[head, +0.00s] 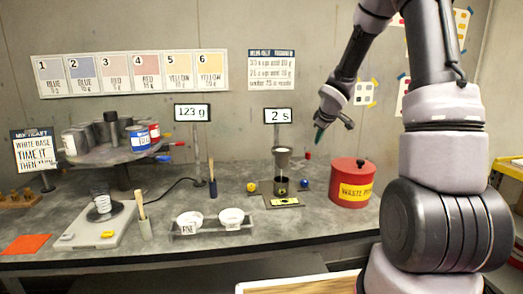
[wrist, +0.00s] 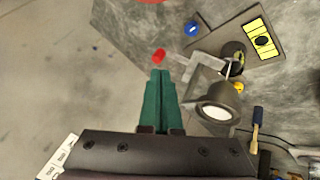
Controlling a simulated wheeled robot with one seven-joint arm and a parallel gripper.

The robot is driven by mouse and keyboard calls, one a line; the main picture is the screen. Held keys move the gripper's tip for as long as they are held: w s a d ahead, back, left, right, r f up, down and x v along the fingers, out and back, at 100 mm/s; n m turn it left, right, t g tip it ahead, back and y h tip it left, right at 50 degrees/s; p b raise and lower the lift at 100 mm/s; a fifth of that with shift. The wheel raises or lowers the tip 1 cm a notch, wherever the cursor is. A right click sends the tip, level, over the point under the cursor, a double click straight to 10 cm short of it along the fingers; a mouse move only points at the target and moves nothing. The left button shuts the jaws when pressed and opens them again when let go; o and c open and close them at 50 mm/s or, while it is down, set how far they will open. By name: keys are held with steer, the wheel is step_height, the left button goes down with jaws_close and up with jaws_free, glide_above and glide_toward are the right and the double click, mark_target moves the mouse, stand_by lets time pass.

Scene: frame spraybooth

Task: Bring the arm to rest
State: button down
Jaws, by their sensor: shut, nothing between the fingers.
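My gripper (head: 320,133) hangs in the air above the back of the bench, to the right of the 2 s display. Its green fingers, close together and empty, show in the wrist view (wrist: 161,75). My arm bends up and over from the right side of the head view. Below and left of the gripper stands a metal cup (head: 282,155) on a stand, which also shows in the wrist view (wrist: 218,108). The red waste pot (head: 352,172) stands on the bench to the right, below the gripper. The fingers seem to touch nothing.
A grey bench (head: 225,250) carries a can turntable (head: 100,155), a scale (head: 95,225) with a cup, two white bowls in a rack (head: 212,229) and brushes. Displays stand on poles at the back. A yellow rack (head: 510,165) is at the right edge.

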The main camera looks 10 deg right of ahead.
steer(key=s+r+m+h, duration=0.2)
steer(key=s+r+m, duration=0.4)
steer(key=s+r, duration=0.8)
steer(key=s+a+r+m+y, duration=0.2)
steer(key=s+a+m, duration=0.1)
steer(key=s, duration=0.7)
steer(key=s+a+r+m+y, duration=0.2)
steer(key=s+a+r+m, duration=0.1)
steer(key=s, duration=0.7)
steer(key=shift+s+a+y, duration=0.25)
steer(key=shift+a+y, duration=0.05)
steer(key=shift+a, duration=0.6)
steer(key=shift+r, duration=0.1)
stand_by(3.6)
